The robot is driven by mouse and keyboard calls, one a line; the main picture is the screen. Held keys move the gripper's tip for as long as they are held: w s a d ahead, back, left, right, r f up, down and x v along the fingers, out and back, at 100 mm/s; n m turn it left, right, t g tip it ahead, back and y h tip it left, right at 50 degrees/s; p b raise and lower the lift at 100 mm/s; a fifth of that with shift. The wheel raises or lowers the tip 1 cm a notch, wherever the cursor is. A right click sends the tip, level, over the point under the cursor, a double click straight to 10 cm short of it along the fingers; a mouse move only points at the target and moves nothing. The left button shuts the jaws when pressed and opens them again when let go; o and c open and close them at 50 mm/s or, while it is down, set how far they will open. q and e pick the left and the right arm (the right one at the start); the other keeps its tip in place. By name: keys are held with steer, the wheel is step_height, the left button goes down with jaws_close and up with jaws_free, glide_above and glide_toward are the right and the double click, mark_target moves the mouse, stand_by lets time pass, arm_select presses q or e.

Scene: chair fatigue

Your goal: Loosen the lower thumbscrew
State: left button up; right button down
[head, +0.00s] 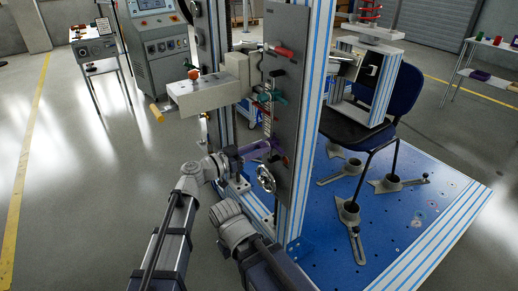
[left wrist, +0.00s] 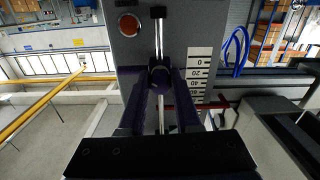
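In the left wrist view, a dark round thumbscrew (left wrist: 160,77) sits on a vertical slot in the grey plate (left wrist: 203,40). Another small dark knob (left wrist: 158,12) is higher on that slot. The purple fingers of my left gripper (left wrist: 160,84) flank the lower thumbscrew closely, with no clear gap. In the head view my left gripper (head: 256,150) reaches the lower part of the upright grey panel (head: 293,110); the thumbscrew cannot be made out there.
A blue-and-white column (head: 318,80) stands right of the panel. A chair (head: 352,123) stands over the blue base plate (head: 395,220). A round red button (left wrist: 129,25) is upper left in the wrist view.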

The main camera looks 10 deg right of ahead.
arm_select(q)
jaws_close()
steer(key=shift+n, duration=0.3)
steer(key=n, duration=1.7)
steer(key=shift+r, duration=0.1)
steer(key=n, duration=0.6)
steer(key=shift+n, duration=0.3)
stand_by(0.4)
